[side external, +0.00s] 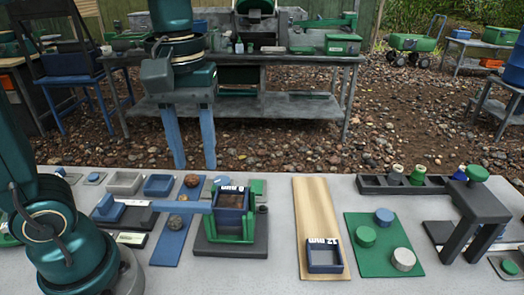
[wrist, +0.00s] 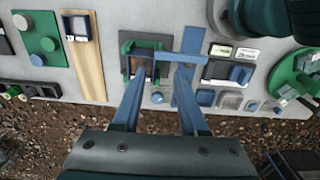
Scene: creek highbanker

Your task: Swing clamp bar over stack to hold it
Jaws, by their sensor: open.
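The stack (side external: 232,200) is a dark-blue framed tray marked "8 mm" in a green frame on a dark base, at the table's middle. It also shows in the wrist view (wrist: 146,68), partly behind my left finger. The blue clamp bar (side external: 178,206) reaches sideways from the stack's left side in the side view. In the wrist view the bar (wrist: 160,54) runs across the stack's far side and out to the right. My gripper (side external: 195,164) is open, with two blue fingers pointing down behind the stack and bar. Nothing is between the fingers (wrist: 161,78).
A "12 mm" tray (side external: 324,262) sits on a tan board (side external: 313,205). A green mat with round pieces (side external: 383,245) and a dark stand (side external: 470,215) lie to the right. Small trays and a blue strip (side external: 167,248) lie to the left.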

